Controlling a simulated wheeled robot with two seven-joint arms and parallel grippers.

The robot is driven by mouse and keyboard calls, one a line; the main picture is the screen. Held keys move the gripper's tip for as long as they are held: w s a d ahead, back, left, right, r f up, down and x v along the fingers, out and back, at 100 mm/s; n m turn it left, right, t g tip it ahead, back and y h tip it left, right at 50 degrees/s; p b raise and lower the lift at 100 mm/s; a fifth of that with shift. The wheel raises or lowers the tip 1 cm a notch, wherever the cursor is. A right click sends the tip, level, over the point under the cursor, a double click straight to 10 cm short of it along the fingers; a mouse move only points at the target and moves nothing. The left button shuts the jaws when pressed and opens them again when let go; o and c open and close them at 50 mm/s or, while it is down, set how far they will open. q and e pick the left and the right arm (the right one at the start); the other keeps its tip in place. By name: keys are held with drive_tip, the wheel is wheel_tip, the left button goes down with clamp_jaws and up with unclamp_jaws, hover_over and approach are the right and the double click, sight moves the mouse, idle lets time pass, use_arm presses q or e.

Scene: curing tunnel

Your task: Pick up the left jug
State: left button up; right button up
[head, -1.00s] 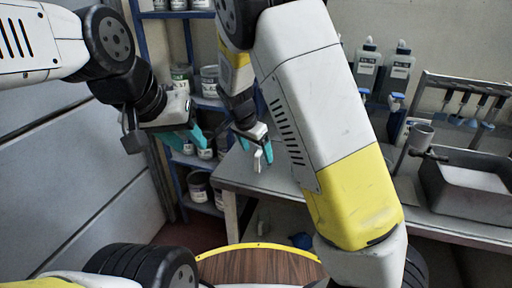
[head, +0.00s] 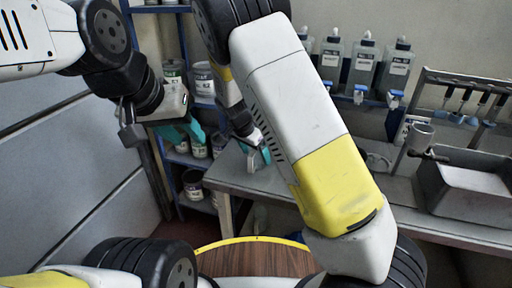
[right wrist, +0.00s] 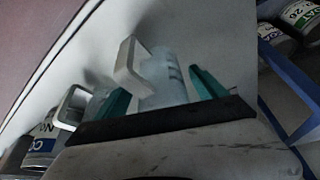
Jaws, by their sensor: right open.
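In the right wrist view, a translucent jug (right wrist: 168,82) with a pale, squared handle stands between the two teal fingers of my right gripper (right wrist: 160,88). The fingers are apart, and I cannot tell whether either touches the jug. A second jug handle (right wrist: 73,106) shows further left, its body partly hidden behind the left finger. I cannot tell which is the left jug. In the head view my right gripper (head: 262,150) is mostly hidden behind my right arm, over the bench edge. My left gripper (head: 186,132) hangs empty at the left, before the shelf rack.
A blue rack (head: 188,100) with several labelled cans stands behind my left gripper. The grey bench (head: 235,178) carries a metal basin (head: 465,190) at right. Several grey bottles (head: 364,65) with blue taps line the wall. A round wooden top (head: 255,262) is close in front.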

drive_tip(key=x, duration=0.3)
drive_tip(key=shift+a, duration=0.1)
drive_tip(key=shift+r, duration=0.1)
drive_tip(key=c, duration=1.5)
